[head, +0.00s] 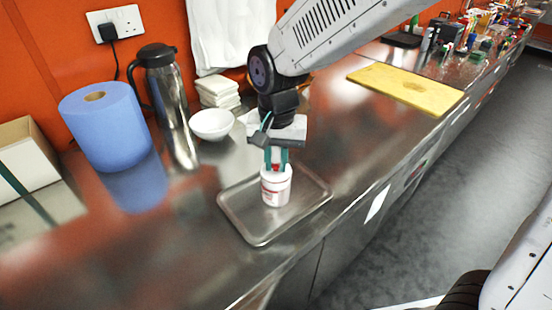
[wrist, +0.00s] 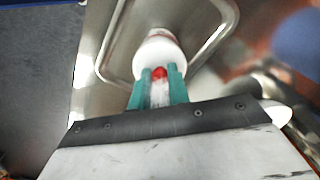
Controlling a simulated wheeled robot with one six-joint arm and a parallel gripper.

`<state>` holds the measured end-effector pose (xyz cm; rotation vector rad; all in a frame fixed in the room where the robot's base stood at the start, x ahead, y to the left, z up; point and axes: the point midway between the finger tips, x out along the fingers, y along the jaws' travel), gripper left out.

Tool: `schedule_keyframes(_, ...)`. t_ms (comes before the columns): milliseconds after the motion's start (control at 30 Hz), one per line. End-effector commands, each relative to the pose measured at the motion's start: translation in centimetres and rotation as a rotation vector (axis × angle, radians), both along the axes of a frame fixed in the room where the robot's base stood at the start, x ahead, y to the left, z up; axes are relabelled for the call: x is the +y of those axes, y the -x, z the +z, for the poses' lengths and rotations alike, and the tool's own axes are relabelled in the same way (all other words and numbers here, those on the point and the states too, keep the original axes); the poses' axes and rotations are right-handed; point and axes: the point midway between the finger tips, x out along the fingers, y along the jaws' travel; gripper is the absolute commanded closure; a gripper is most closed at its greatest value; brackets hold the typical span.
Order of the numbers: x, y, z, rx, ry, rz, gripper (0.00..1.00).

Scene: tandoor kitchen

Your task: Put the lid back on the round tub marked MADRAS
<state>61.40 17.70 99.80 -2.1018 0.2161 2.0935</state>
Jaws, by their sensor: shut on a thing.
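A small white round tub (head: 276,192) with red print stands upright on a metal tray (head: 258,243); the print is too small to read. My gripper (head: 276,167) points down at the top of the tub, with its teal fingers shut on a red knob (wrist: 159,73) on a white lid (wrist: 155,54). The lid is at the tub's mouth in the head view. I cannot tell whether it rests fully on the rim or sits slightly above it. In the wrist view the lid hides most of the tub.
The tray around the tub is otherwise empty. Behind it are a white bowl (head: 211,125), a stack of napkins (head: 218,93), a steel flask (head: 167,97) and a blue paper roll (head: 105,132). A yellow board (head: 405,88) lies to the right. The counter's front edge is close to the tray.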

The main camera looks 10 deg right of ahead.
Motion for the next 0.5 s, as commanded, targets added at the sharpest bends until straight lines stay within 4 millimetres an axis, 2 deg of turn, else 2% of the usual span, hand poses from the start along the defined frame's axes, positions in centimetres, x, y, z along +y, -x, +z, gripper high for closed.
schedule_keyframes(300, 0.0, 0.0, -0.03, 0.0, 0.0, 0.0, 1.0)
schedule_keyframes(333, 0.0, 0.0, -0.03, 0.0, 0.0, 0.0, 0.74)
schedule_keyframes(400, 0.0, 0.0, -0.03, 0.0, 0.0, 0.0, 0.57)
schedule_keyframes(500, 0.0, 0.0, -0.03, 0.0, 0.0, 0.0, 0.57)
